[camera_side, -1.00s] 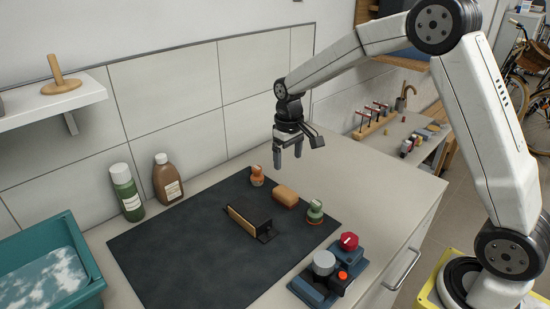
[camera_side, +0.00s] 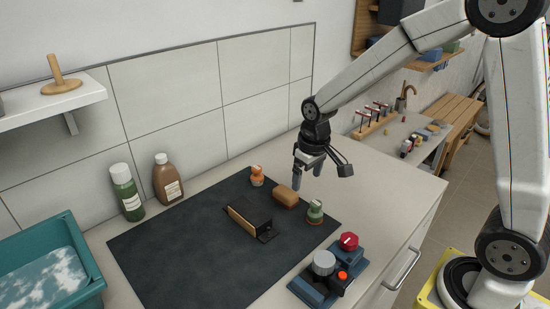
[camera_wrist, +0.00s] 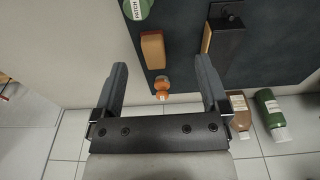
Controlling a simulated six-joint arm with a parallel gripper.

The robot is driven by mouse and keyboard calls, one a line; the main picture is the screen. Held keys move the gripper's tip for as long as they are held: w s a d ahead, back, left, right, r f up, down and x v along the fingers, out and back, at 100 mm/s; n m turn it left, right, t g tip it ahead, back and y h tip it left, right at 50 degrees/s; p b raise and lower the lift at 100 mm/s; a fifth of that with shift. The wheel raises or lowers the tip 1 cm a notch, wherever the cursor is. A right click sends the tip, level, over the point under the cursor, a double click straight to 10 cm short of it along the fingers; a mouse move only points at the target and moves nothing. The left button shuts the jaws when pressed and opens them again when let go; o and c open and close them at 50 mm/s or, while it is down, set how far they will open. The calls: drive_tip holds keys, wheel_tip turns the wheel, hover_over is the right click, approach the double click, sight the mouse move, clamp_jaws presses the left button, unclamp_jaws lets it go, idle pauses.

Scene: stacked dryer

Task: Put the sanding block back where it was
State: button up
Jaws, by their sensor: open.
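A brown rounded block (camera_side: 285,196), which looks like the sanding block, lies on the dark mat (camera_side: 180,255). It also shows in the wrist view (camera_wrist: 152,50), beyond the fingertips. A black box-like piece with a tan wooden face (camera_side: 250,214) stands left of it on the mat, a small black bracket at its right end; the wrist view shows this piece too (camera_wrist: 224,40). My gripper (camera_side: 307,176) is open and empty above the back right of the mat, its fingers pointing down. In the wrist view its fingers (camera_wrist: 161,64) are wide apart.
An orange knobbed item (camera_side: 257,176) and a green round item (camera_side: 315,211) flank the block. Green (camera_side: 126,192) and brown (camera_side: 168,180) bottles and a teal basin (camera_side: 55,265) are left. Mat's front left is clear.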

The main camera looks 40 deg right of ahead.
drive_tip(key=s+a+f+t, duration=0.1)
drive_tip(key=s+f, duration=0.1)
drive_tip(key=s, duration=0.9)
drive_tip(key=shift+s+a, duration=0.35)
drive_tip(key=shift+s, duration=0.05)
